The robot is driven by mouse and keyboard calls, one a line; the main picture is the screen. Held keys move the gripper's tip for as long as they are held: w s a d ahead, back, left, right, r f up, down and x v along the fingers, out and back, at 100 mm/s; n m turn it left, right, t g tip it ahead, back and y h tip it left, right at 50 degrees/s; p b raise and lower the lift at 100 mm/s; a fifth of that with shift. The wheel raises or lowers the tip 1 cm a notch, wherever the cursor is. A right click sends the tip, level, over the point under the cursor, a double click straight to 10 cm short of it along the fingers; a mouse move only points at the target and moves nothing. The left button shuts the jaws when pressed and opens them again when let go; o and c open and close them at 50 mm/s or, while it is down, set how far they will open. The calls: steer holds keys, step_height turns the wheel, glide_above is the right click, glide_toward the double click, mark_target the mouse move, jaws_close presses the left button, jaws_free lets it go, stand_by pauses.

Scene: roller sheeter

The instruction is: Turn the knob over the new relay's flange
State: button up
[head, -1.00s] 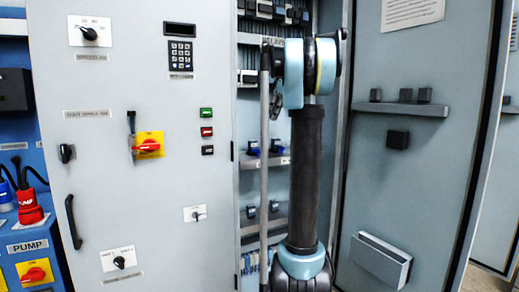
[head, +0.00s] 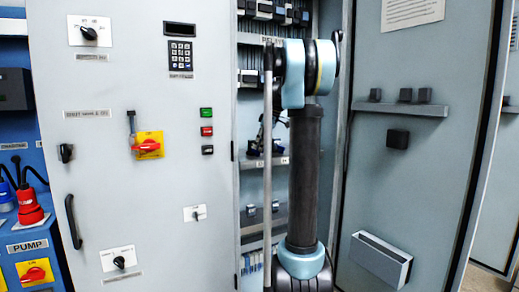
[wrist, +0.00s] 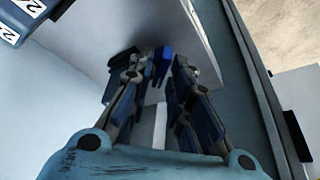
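In the head view my gripper (head: 262,132) is inside the open middle bay of the cabinet, at the labelled shelf (head: 254,164), partly hidden by my arm. In the wrist view my gripper (wrist: 166,60) has its two fingers on either side of a small blue knob-like part (wrist: 163,52). The fingertips are very close to it. I cannot tell whether both touch it. The relay body and its flange cannot be made out clearly; the fingers and my arm cover that spot.
A grey door panel (head: 150,205) with switches stands left of the bay. The open door (head: 425,190) at right carries a small ledge (head: 402,109) and a document holder (head: 380,260). A lower shelf (head: 262,224) holds more dark parts. The bay leaves little room sideways.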

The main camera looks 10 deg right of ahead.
steer(key=shift+a+f, duration=0.15)
steer(key=shift+f, duration=0.2)
jaws_close()
steer(key=m, duration=0.2)
steer(key=m+t+h, duration=0.1)
steer(key=m, duration=0.1)
steer(key=shift+s+a+t, duration=0.1)
steer(key=shift+t, duration=0.2)
steer(key=shift+a+r+m+t+h, duration=0.15)
steer(key=shift+m+h, duration=0.25)
steer(key=shift+m, duration=0.8)
steer(key=shift+f+m+t+h, duration=0.1)
steer(key=shift+m+t+h, duration=0.25)
steer(key=shift+m, duration=0.85)
